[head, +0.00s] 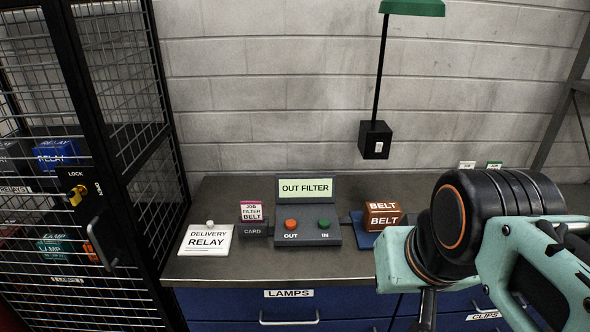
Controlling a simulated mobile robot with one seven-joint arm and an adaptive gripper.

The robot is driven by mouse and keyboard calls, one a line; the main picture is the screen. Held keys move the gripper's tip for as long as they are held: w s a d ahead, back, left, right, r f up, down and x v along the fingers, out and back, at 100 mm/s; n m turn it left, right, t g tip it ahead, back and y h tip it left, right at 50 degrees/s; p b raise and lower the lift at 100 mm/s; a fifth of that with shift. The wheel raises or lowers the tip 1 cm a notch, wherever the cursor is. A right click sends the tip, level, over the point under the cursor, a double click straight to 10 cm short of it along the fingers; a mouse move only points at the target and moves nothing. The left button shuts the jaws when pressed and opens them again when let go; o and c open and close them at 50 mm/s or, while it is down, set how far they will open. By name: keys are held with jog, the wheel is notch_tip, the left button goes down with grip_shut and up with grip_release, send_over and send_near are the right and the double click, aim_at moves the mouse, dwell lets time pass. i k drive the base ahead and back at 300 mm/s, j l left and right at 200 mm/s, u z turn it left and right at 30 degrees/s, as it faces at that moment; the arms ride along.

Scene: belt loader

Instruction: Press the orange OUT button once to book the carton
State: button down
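The orange OUT button (291,224) is a round cap on the left of a dark grey console (307,210) on the bench, above the word OUT. A green IN button (324,224) sits to its right. The console's raised screen (306,188) reads OUT FILTER. A brown carton (382,215) marked BELT rests on a blue pad (361,234) right of the console. My gripper (428,312) is right of and in front of the console, apart from the button. Only a dark part below my wrist shows, cut by the lower edge; its fingertips cannot be made out.
A DELIVERY RELAY sheet (207,240) lies farther left. A black mesh cage (95,130) stands at left. Blue drawers (245,305) are below.

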aim_at(290, 224)
jog(key=i+j, duration=0.2)
jog(key=j, duration=0.2)
jog(key=i+j+u, duration=0.1)
jog(key=i+j, duration=0.15)
jog(key=j, duration=0.2)
jog(key=i+j, duration=0.2)
jog(key=j, duration=0.2)
jog(key=i+j+u, duration=0.1)
jog(key=i+j, duration=0.15)
jog(key=j, duration=0.15)
jog(key=l+z, duration=0.1)
jog(key=l, duration=0.3)
jog(key=j+u, duration=0.1)
jog(key=j, duration=0.3)
